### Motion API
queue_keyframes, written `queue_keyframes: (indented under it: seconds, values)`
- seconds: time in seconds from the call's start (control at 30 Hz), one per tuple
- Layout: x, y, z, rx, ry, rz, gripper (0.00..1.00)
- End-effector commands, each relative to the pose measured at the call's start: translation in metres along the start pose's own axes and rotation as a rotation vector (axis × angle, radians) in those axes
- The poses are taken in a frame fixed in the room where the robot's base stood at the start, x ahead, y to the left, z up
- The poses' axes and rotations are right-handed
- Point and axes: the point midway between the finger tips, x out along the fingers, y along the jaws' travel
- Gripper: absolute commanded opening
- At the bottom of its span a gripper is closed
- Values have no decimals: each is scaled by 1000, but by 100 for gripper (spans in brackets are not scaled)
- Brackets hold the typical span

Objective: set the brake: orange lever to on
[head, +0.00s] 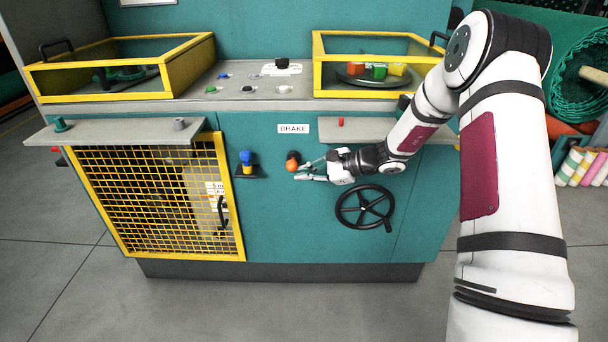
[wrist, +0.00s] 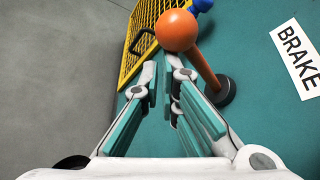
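The orange ball-knobbed brake lever (head: 291,165) is on the teal machine front, below and left of the BRAKE label (head: 294,128). In the wrist view the orange ball (wrist: 177,31) tops an orange rod that runs down-right to a dark round base. My gripper (head: 309,171) is just right of the lever in the head view. In the wrist view my gripper (wrist: 163,75) has its teal-padded fingers apart with nothing between them. The ball shows just beyond the fingertips; I cannot tell whether they touch. No on or off marks are readable.
A blue-knobbed lever (head: 246,160) stands left of the orange one, beside the yellow mesh door (head: 155,195). A black handwheel (head: 364,208) sits below my wrist. A grey shelf (head: 372,129) with a small red piece juts out above my gripper.

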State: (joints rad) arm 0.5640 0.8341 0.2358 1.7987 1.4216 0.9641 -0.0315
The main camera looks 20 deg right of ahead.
Motion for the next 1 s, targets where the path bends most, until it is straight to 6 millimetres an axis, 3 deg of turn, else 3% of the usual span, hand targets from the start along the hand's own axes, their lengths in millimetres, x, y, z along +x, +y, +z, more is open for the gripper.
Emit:
queue_keyframes:
  seconds: [0.23,0.7,1.0]
  values:
    - [-16,1,3,-1,-7,2,0]
    - [-104,0,0,-1,-1,-1,0]
    - [-120,0,-1,1,-1,1,0]
